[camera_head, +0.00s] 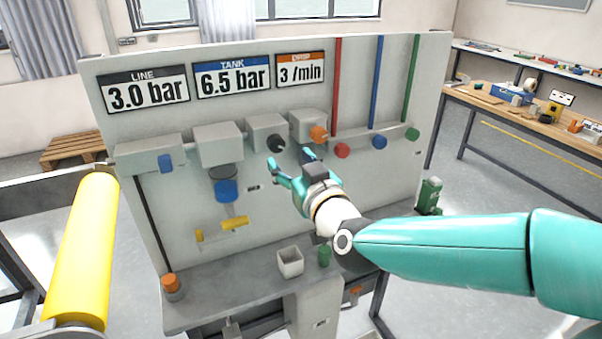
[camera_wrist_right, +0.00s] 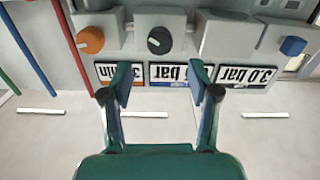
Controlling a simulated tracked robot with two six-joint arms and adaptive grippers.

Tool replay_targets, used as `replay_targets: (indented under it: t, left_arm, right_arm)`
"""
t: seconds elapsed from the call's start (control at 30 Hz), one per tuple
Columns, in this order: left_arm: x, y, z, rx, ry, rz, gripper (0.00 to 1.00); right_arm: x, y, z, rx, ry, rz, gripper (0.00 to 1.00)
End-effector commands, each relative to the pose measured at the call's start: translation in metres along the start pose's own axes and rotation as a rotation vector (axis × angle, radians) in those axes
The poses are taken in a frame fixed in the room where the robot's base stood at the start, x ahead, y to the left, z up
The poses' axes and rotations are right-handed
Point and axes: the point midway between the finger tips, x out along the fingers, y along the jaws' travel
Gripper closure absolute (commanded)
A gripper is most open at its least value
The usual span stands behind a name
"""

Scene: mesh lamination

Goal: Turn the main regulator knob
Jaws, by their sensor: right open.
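The black knob (camera_head: 276,144), which looks like the main regulator knob, sits on the front of a grey box (camera_head: 265,126) in the middle of the upright panel. It also shows in the right wrist view (camera_wrist_right: 159,40), upside down, with a light mark on its face. My right gripper (camera_head: 290,160) is open and empty, in front of the panel and just below the black knob in the head view. In the right wrist view its fingers (camera_wrist_right: 160,82) are spread apart, and the knob lies beyond them, between their lines and untouched. My left gripper is out of view.
An orange knob (camera_head: 319,133) is close to the right of the black one. A blue knob (camera_head: 165,162) is at the left. Red, blue and green pipes end in knobs at the right.

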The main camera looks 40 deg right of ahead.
Motion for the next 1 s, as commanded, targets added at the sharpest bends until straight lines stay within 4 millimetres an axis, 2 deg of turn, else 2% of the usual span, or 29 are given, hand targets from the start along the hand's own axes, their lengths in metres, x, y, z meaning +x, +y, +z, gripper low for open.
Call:
replay_targets:
  t: [0.1,0.33,0.87,0.97,1.0]
  left_arm:
    - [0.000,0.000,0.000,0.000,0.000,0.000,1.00]
    - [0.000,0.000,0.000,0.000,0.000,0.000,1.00]
    - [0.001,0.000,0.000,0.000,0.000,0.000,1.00]
    - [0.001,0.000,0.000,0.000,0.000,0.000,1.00]
    - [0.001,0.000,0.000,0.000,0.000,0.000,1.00]
  right_arm:
    - [-0.022,0.000,-0.001,0.001,0.003,-0.001,0.39]
    - [-0.042,0.000,0.001,0.000,0.001,-0.001,0.39]
    - [-0.043,0.000,0.001,-0.001,-0.001,0.001,0.39]
    - [-0.038,-0.001,0.011,-0.006,-0.023,0.001,0.39]
    - [-0.035,-0.003,0.019,-0.011,-0.044,-0.003,0.39]
